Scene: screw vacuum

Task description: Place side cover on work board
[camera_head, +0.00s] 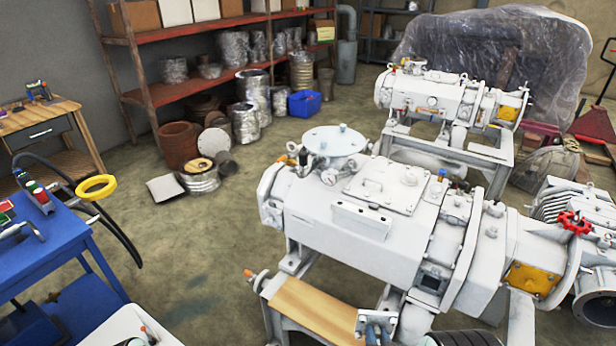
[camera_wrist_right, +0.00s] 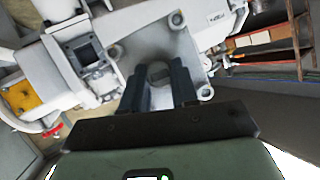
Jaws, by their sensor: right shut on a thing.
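The side cover is a small white plate with round corner bosses. It shows near the bottom of the head view (camera_head: 364,317) and large in the right wrist view (camera_wrist_right: 158,36). My right gripper (camera_head: 377,331) is shut on its middle, with dark fingers on both sides of a grey raised part in the right wrist view (camera_wrist_right: 157,78). The work board (camera_head: 312,308) is a light wooden top on a white frame, left of the cover in the head view. Whether the cover touches anything below cannot be told.
A large white vacuum pump (camera_head: 350,225) stands just behind the cover and board. A second pump (camera_head: 450,100) is behind it. A blue table (camera_head: 70,245) with tools stands left. Floor is clear between table and pump. Red shelves (camera_head: 200,35) line the wall.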

